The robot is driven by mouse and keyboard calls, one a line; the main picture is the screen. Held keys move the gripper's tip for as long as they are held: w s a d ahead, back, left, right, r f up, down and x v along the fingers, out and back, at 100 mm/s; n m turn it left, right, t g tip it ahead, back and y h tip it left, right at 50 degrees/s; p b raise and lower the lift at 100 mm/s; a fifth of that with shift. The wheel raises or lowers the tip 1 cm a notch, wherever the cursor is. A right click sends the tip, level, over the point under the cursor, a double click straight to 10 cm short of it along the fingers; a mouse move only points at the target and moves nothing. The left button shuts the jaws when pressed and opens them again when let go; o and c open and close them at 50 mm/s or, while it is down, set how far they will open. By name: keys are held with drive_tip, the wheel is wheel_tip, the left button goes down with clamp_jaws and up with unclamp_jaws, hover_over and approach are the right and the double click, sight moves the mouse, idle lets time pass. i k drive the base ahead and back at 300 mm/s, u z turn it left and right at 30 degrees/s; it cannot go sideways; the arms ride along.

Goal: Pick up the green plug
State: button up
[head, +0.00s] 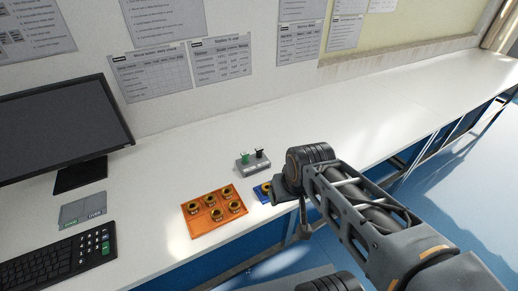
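The green plug (244,157) is small and stands upright at the left end of a small grey block (253,166) on the white bench. A black plug (259,153) stands beside it at the block's right end. My gripper (305,226) hangs at the end of my arm, right of and nearer than the block, by the bench's front edge. It is apart from the green plug. Its fingers are small and mostly hidden by the arm, so I cannot tell whether they are open.
An orange tray (190,229) with several dark and gold round parts lies left of my gripper. A blue tray (262,197) is partly hidden by my arm. A monitor (60,128), a keyboard (55,262) and a grey-green pad (83,211) are at left. The bench (400,105) is clear toward the right.

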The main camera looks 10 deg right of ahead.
sight(245, 161)
drive_tip(key=u, duration=0.5)
drive_tip(key=k, duration=1.05)
drive_tip(key=z, duration=0.5)
drive_tip(key=i, duration=1.5)
drive_tip(key=u, duration=0.9)
